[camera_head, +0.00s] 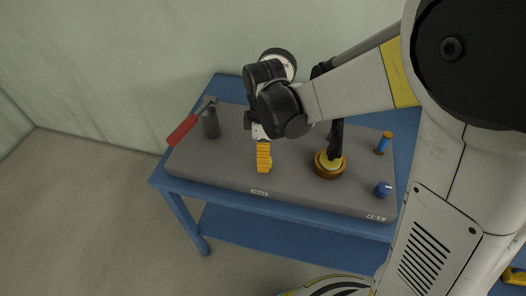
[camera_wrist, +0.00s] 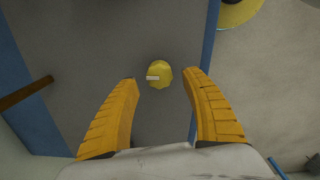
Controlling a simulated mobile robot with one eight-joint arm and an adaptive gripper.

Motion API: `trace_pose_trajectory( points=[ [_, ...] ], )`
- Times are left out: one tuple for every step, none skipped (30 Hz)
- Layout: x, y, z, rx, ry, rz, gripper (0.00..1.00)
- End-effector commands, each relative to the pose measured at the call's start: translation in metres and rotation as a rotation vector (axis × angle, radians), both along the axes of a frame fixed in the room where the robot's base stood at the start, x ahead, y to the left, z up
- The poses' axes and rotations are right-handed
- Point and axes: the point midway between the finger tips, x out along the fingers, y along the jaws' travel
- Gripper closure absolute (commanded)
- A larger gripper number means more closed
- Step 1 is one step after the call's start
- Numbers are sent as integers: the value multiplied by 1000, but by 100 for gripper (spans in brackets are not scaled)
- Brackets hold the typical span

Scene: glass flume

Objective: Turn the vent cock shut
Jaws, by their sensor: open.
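The vent cock, a yellow knob (camera_wrist: 159,74) with a white mark, shows in the wrist view on the grey panel (camera_wrist: 150,25). The white mark runs across the picture, toward its left side. My gripper (camera_wrist: 161,80) is open, with one yellow finger to each side of the knob and a visible gap on both sides. In the head view my gripper (camera_head: 263,170) points down over the panel, just behind the VENT label (camera_head: 259,192). There its fingers mostly hide the knob. I cannot tell the height of the fingertips above the panel.
Left of my gripper are a red-handled lever (camera_head: 182,131) and a dark grey cylinder (camera_head: 211,124). To the right stand a brass round fitting (camera_head: 322,172) with a black upright part, a blue-and-orange post (camera_head: 383,143) and a blue knob (camera_head: 384,189) near the FILL label.

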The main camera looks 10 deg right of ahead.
Motion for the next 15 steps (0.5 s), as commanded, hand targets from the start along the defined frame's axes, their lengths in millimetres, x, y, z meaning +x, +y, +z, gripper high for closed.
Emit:
trace_pose_trajectory(
  points=[
    [0,0,-10,0,0,0,45],
    [0,0,-13,0,0,0,45],
    [0,0,-17,0,0,-1,45],
    [0,0,-19,0,0,-1,45],
    [0,0,-21,0,0,-1,45],
    [0,0,-23,0,0,-1,45],
    [0,0,-23,0,0,-1,45],
    [0,0,-24,0,0,-1,45],
    [0,0,-24,0,0,-1,45],
    [0,0,-24,0,0,-1,45],
    [0,0,-24,0,0,-1,45],
    [0,0,-24,0,0,-1,45],
    [0,0,-23,0,0,-1,45],
    [0,0,-23,0,0,-1,45],
    [0,0,-23,0,0,-1,45]
  ],
)
